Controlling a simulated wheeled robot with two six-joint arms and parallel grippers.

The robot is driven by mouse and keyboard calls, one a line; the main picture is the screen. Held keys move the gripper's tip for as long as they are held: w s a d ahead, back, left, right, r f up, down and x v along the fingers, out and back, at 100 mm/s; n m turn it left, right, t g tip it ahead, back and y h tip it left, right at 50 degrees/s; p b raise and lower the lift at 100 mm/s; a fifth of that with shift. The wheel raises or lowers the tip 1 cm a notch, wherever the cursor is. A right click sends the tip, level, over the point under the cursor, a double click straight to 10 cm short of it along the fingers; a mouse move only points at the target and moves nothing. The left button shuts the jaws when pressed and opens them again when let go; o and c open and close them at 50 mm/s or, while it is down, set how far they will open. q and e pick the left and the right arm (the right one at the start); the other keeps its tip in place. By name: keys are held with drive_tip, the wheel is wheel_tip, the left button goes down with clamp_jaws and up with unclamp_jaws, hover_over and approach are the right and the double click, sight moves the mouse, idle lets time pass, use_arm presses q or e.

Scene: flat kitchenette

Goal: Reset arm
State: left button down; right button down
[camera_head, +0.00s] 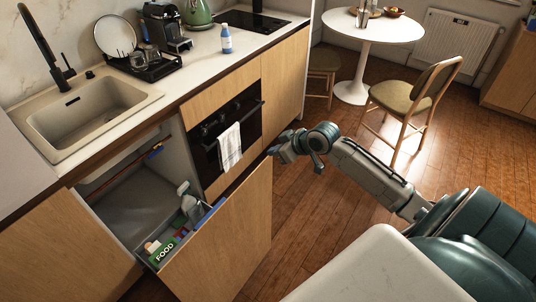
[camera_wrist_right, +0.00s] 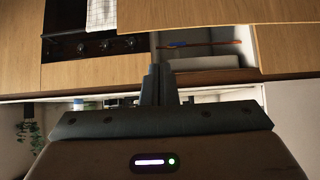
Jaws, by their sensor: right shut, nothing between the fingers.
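My right arm reaches in from the right in the head view. Its gripper (camera_head: 276,151) is above the floor, close to the upper right corner of the open drawer front (camera_head: 232,243). I cannot tell whether it touches the front. In the right wrist view the two fingers (camera_wrist_right: 159,86) are together with nothing between them. My left gripper is not in either view.
The pulled-out drawer under the sink (camera_head: 88,110) holds a green FOOD box (camera_head: 166,252) and a spray bottle (camera_head: 188,200). A white towel (camera_head: 229,147) hangs on the oven. A white surface (camera_head: 375,272) is at the front. A chair (camera_head: 408,100) stands behind my right arm.

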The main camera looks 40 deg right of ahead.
drive_tip(key=shift+s+r, duration=0.3)
drive_tip(key=shift+s, duration=0.05)
drive_tip(key=s+d+f+m+g+h, duration=0.15)
drive_tip(key=d+f, duration=0.25)
drive_tip(key=f, duration=0.7)
drive_tip(key=s+d+f+m+h, duration=0.2)
drive_tip(key=s+d+f, duration=0.1)
drive_tip(key=f, duration=0.9)
drive_tip(key=s+f+m+g+b, duration=0.1)
drive_tip(key=s+f, duration=0.4)
drive_tip(key=f, duration=0.3)
drive_tip(key=s+f+g, duration=0.1)
drive_tip(key=s+f, duration=0.4)
drive_tip(key=f, duration=0.3)
drive_tip(key=s+a+f+g, duration=0.1)
drive_tip(key=s+a+f, duration=0.4)
drive_tip(key=s, duration=0.6)
drive_tip(key=s+a+f+g, duration=0.2)
drive_tip(key=s+a+f, duration=0.4)
drive_tip(key=s, duration=0.5)
drive_tip(key=s+a+f+g, duration=0.1)
drive_tip(key=s+a+f, duration=0.4)
drive_tip(key=s+f, duration=0.4)
drive_tip(key=shift+s+a+n+b, duration=0.15)
drive_tip(key=shift+s+n+b, duration=0.25)
drive_tip(key=shift+s, duration=0.85)
